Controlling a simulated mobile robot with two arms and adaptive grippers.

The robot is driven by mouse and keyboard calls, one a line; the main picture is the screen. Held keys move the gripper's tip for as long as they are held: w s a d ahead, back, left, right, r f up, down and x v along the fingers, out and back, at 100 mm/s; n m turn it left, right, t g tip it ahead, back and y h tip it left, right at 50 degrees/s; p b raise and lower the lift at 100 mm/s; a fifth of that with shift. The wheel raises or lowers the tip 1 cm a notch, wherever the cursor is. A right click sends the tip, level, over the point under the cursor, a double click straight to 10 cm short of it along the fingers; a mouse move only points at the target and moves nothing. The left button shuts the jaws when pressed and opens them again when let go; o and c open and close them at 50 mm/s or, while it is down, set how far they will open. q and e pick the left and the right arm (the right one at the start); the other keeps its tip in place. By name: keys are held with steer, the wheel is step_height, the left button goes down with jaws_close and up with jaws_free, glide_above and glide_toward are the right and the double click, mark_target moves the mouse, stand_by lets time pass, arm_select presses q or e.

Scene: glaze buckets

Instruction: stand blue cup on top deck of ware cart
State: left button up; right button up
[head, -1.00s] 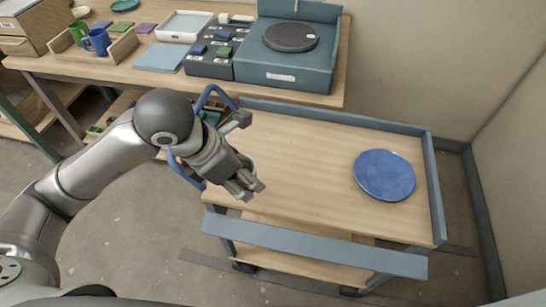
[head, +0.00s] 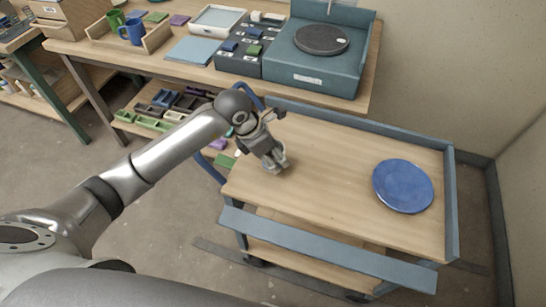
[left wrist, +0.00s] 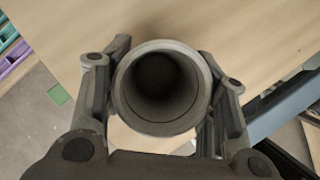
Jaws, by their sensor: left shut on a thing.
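The blue cup (head: 131,32) stands in a wooden tray on the workbench at the back left, beside a green cup (head: 115,19). The ware cart's top deck (head: 330,185) is light wood with blue-grey rails. My left gripper (head: 277,164) is over the deck's left part. In the left wrist view its fingers are shut around a round grey, hollow cup (left wrist: 160,130), seen from above into its opening. That cup is mostly hidden by the gripper in the head view. Whether it touches the deck I cannot tell. My right gripper is not in view.
A blue plate (head: 403,186) lies at the deck's right. The middle of the deck is clear. Behind the cart, the workbench (head: 85,49) holds a teal unit with a dark round disc (head: 321,39). A shelf below holds small coloured blocks.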

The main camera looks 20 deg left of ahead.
arm_select(q)
steer(key=shift+f, duration=0.95)
steer(key=shift+f, duration=0.1)
steer(key=o, duration=1.1)
steer(key=shift+o, duration=0.2)
steer(key=shift+r, duration=0.25)
steer(key=v, duration=1.1)
steer(key=shift+s+r+b, duration=0.15)
steer(key=shift+r+b, duration=0.15)
steer(key=shift+r, duration=0.05)
